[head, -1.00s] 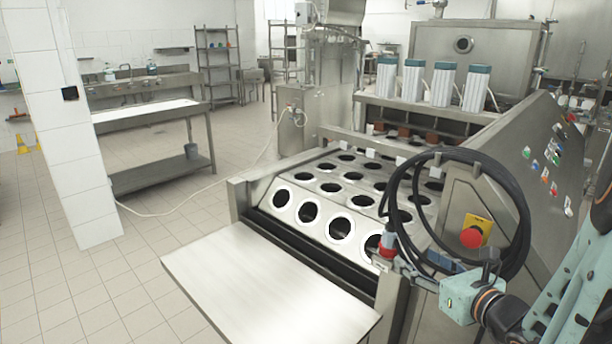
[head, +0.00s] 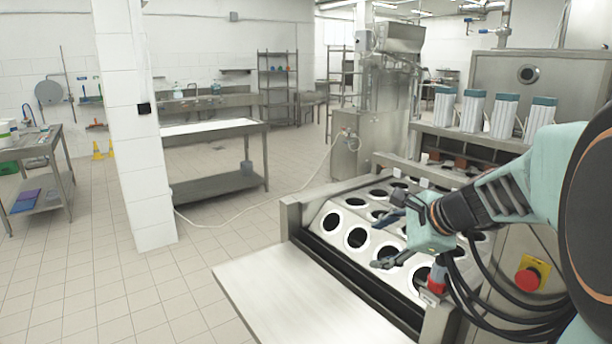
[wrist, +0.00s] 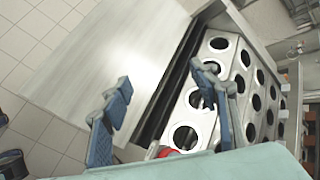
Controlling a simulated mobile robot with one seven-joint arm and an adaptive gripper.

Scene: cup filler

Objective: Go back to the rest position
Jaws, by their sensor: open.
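My gripper (head: 386,240) is above the front of the cup filler, over the tray of round holes (head: 357,237). It is empty, with its two fingers spread apart. In the wrist view my gripper (wrist: 165,98) also shows open, with one blue-padded finger over the flat steel shelf (wrist: 115,45) and the other over the holes. The same steel shelf (head: 300,300) juts out from the machine's front in the head view. My arm comes in from the right and hides part of the machine.
A red emergency button (head: 529,280) on yellow sits at the machine's right, behind black cables. Several white-and-teal cylinders (head: 474,110) stand at the back. A tiled pillar (head: 135,130) and a steel table (head: 215,130) are to the left.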

